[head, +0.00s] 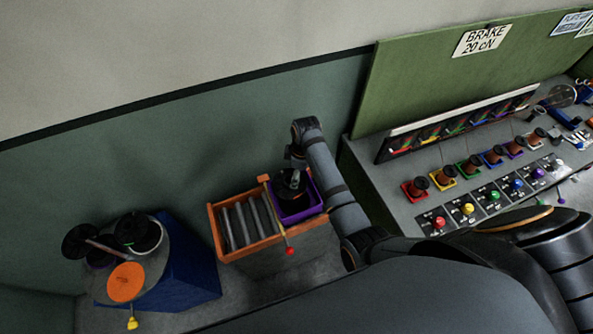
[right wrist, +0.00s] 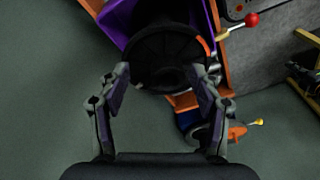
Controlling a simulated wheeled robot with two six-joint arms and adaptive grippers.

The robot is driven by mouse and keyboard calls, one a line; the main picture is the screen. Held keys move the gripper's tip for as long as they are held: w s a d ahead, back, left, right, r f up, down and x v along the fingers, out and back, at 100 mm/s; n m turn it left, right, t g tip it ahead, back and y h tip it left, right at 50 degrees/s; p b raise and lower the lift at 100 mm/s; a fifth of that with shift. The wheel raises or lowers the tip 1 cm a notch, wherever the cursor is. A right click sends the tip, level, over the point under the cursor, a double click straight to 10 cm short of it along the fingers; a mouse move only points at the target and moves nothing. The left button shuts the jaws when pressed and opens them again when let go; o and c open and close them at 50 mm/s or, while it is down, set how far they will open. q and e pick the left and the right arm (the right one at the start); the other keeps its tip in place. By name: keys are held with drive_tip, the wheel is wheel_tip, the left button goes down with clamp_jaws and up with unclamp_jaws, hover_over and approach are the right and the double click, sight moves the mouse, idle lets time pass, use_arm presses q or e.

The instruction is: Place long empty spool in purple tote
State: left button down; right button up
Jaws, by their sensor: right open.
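A black spool (head: 290,186) shows inside the tote's outline. Its round flange (right wrist: 165,48) faces the right wrist camera; its length and whether it rests on the tote floor are hidden. My right gripper (right wrist: 159,76) is open, with its fingers apart on either side of the flange's near edge. In the head view this gripper (head: 294,172) is over the tote, partly hidden. My left gripper is not in view.
The orange tray (head: 247,244) holds grey rollers; a red knob (head: 290,251) sticks out in front. A bench (head: 395,190) with small coloured spools and knobs is right.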

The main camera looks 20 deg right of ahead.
drive_tip(key=shift+r, duration=0.45)
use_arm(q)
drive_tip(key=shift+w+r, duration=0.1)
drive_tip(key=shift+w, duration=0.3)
use_arm(e)
wheel_tip(320, 180, up, 12)
drive_tip(key=d, duration=0.1)
drive_tip(key=shift+s+d, duration=0.15)
drive_tip(key=shift+s, duration=0.2)
